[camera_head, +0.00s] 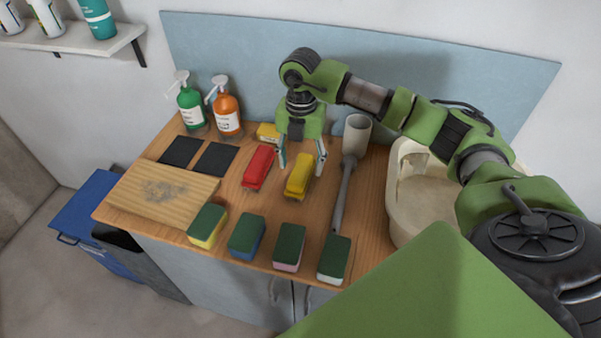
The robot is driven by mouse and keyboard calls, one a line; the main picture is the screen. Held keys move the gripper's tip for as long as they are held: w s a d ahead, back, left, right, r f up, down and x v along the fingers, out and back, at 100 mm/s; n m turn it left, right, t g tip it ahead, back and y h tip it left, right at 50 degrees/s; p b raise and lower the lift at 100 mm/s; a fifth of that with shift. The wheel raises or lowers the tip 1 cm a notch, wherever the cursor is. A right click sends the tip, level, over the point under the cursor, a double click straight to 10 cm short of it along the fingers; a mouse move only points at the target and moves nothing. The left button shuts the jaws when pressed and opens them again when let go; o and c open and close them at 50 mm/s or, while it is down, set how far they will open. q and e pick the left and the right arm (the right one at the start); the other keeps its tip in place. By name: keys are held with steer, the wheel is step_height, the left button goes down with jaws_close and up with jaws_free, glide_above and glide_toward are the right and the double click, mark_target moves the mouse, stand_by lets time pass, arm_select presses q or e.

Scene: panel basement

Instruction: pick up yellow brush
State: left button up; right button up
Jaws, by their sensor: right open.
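The yellow brush (299,176) lies on the wooden counter, right of a red brush (258,167). My right gripper (301,165) is above the counter at the yellow brush, with its fingers pointing down. Its jaws are apart, one finger to the left of the brush and one to the right in the picture. I cannot tell whether the fingers touch it. The jaws look empty. My left gripper does not show.
Several sponges (246,235) line the counter's front edge. Two pump bottles (227,113), dark pads (215,159) and a wooden board (160,192) are on the left.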

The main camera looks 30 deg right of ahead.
mark_target(300, 169)
steer(key=shift+w+f+p, duration=0.15)
steer(key=shift+f+p, duration=0.35)
steer(key=shift+f, duration=1.35)
steer(key=c, duration=1.3)
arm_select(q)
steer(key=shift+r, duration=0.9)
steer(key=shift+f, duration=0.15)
arm_select(e)
steer(key=shift+r, duration=0.15)
steer(key=shift+r+b, duration=0.25)
steer(key=shift+b, duration=0.15)
step_height(300, 169, up, 2)
steer(key=shift+w+r+b, duration=0.1)
steer(key=shift+b, duration=0.85)
arm_select(q)
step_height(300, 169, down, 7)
steer(key=b, duration=0.4)
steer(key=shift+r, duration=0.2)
arm_select(e)
steer(key=s+a+r, duration=0.1)
steer(key=s+r, duration=0.9)
steer(key=s, duration=0.4)
steer(key=shift+a, duration=0.25)
